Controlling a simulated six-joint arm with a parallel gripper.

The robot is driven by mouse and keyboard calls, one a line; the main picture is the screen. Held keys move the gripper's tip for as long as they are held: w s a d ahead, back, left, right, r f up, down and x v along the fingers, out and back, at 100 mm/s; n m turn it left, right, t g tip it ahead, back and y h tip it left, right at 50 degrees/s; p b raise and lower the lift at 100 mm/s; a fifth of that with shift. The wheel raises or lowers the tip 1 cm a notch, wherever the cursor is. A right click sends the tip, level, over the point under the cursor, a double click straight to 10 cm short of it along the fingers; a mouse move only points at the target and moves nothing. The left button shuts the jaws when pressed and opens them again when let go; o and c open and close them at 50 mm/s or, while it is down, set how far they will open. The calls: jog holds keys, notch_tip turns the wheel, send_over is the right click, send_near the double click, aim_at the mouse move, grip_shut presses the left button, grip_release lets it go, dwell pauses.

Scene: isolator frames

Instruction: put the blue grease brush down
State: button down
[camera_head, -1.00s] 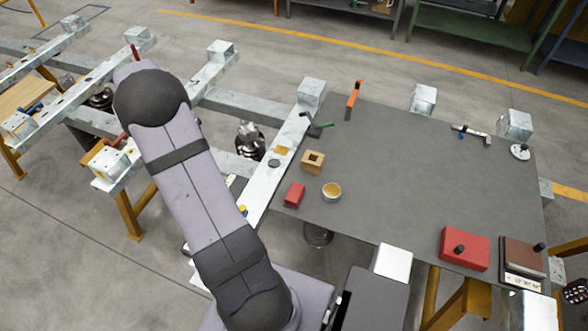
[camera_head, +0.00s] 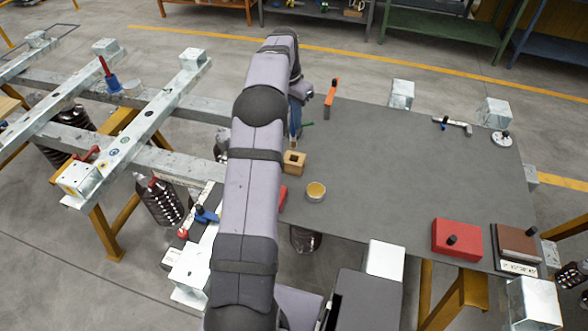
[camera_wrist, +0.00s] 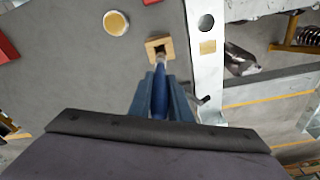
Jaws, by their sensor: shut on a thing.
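The blue grease brush (camera_wrist: 159,97) is between the fingers of my gripper (camera_wrist: 161,84), which is shut on its handle. In the wrist view its far end points at the square hole of a small wooden block (camera_wrist: 154,45). I cannot tell whether the tip is inside the hole or above it. In the head view the blue of the brush and fingers (camera_head: 296,121) shows just behind the wooden block (camera_head: 295,166). My arm hides part of the gripper there. The block stands at the left edge of the grey table top (camera_head: 390,165).
A round tin with amber content (camera_head: 316,191) stands close to the block. A red piece (camera_head: 283,197) is partly hidden by my arm. A red box (camera_head: 457,240) is at front right. The table middle is clear.

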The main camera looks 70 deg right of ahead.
aim_at(294, 140)
jog(key=shift+s, duration=0.2)
jog(key=shift+f+p, duration=1.65)
jog(key=shift+f, duration=3.45)
jog(key=shift+f, duration=0.1)
jog(key=c, duration=1.6)
grip_release()
jog(key=shift+c, duration=0.2)
notch_tip(294, 140, up, 12)
jog(key=a+b, duration=0.1)
jog(key=b, duration=0.2)
jog(key=shift+w+a+r, duration=0.15)
jog(key=shift+w+r, duration=0.05)
jog(key=shift+w, duration=0.15)
